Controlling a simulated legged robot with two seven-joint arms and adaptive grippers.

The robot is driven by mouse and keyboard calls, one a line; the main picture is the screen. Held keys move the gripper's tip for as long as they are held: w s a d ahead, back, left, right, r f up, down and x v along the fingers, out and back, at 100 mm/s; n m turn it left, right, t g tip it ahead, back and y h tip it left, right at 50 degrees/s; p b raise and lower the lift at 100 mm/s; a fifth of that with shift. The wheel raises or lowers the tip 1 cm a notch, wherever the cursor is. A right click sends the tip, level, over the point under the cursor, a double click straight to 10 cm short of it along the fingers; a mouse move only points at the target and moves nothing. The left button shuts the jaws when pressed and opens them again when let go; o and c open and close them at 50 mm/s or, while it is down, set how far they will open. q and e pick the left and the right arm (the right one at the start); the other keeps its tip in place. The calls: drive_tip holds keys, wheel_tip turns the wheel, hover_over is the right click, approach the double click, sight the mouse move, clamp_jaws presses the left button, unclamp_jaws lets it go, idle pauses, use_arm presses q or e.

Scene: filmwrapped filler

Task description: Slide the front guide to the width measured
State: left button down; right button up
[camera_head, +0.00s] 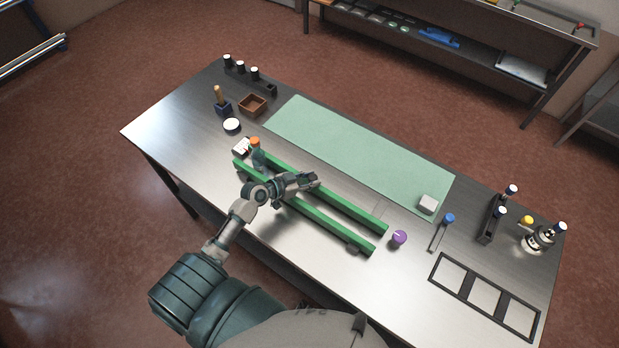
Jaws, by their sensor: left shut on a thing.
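Two long green guides lie nearly parallel on the metal bench, a gap between them. The front guide (330,224) is nearer to me and has a small block near its right end. The rear guide (350,210) lies beyond it. My left gripper (312,180) is shut, with its hand above the front guide and its fingers overlapping the rear guide in the picture. The hand hides part of both guides, and I cannot tell which one the fingers hold. My right gripper is not in view.
A black three-part frame (462,294) lies front right.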

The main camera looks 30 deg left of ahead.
use_arm(q)
drive_tip(key=c, duration=0.8)
unclamp_jaws()
drive_tip(key=shift+d+r, duration=0.2)
drive_tip(key=shift+d, duration=0.3)
drive_tip(key=shift+v, duration=5.9)
drive_tip(key=shift+d+r, duration=0.1)
drive_tip(key=shift+r, duration=0.05)
